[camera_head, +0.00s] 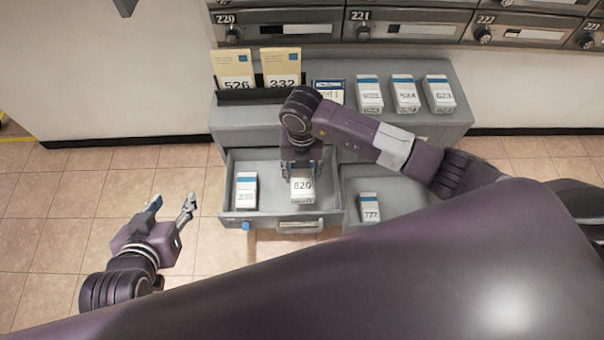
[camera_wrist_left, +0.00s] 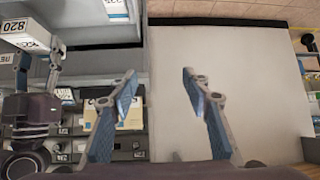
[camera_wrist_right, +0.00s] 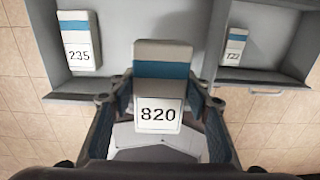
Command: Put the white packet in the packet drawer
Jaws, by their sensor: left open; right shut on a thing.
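The white packet with a blue band and the number 820 (camera_head: 302,187) is held by my right gripper (camera_head: 301,172) over the open left drawer (camera_head: 271,192). In the right wrist view the packet (camera_wrist_right: 159,87) sits between both fingers, its number facing the camera. I cannot tell whether it touches the drawer floor. A similar packet, 235 (camera_head: 246,191), is in the left part of that drawer. My left gripper (camera_head: 172,203) is open and empty, out to the left of the drawer; its spread fingers (camera_wrist_left: 159,80) show in the left wrist view.
A second open drawer on the right (camera_head: 394,211) holds packet 722 (camera_head: 370,207). On the grey cabinet top (camera_head: 451,120) stand several white packets and a black holder (camera_head: 262,95) with yellow envelopes 526 and 332. Numbered mailboxes line the wall behind. The tiled floor at left is clear.

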